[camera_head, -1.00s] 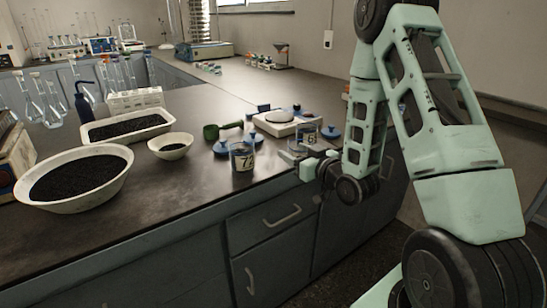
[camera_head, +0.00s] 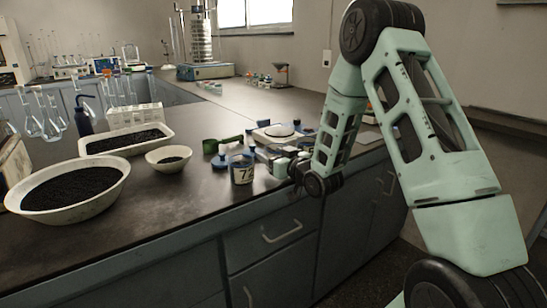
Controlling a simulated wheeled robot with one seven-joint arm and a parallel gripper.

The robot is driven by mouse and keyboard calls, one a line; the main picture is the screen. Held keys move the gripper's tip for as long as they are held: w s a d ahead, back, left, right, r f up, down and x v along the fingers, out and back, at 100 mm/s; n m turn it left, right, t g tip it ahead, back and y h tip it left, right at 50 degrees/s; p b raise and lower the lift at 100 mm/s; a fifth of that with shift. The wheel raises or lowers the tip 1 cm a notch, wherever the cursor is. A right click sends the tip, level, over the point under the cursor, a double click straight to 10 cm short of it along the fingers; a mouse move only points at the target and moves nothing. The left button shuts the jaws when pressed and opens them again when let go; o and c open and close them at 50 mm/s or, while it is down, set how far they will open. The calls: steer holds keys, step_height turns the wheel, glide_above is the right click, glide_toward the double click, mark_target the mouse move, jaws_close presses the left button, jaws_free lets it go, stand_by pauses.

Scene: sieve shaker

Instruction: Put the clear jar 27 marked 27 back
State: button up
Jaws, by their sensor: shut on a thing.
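My gripper (camera_head: 274,160) is low over the bench's front edge, pointing left. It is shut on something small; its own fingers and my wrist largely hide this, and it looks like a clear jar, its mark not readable. Close to the left of the fingers stands a clear jar (camera_head: 242,170) with dark contents and a label starting with 7; its second digit is unclear. I cannot tell whether the fingers touch it. Blue lids (camera_head: 220,158) lie behind that jar. No mark 27 can be read.
A balance (camera_head: 275,133) stands behind my gripper, with a green scoop (camera_head: 222,143) to its left. A small bowl (camera_head: 168,168), a large bowl (camera_head: 122,195) and a white tray (camera_head: 85,146) hold dark grains at left. The front bench strip (camera_head: 185,200) is clear.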

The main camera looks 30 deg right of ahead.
steer(key=shift+f, duration=0.2)
steer(key=shift+f, duration=0.15)
steer(key=o, duration=1.1)
steer(key=shift+r, duration=0.2)
steer(key=s, duration=0.9)
steer(key=shift+s+d+r, duration=0.15)
steer(key=shift+s+d, duration=0.05)
steer(key=shift+s, duration=0.05)
steer(key=s+p, duration=0.2)
steer(key=p, duration=0.2)
steer(key=shift+s+r+p, duration=0.15)
steer(key=shift+s+p, duration=0.15)
steer(key=shift+p, duration=0.1)
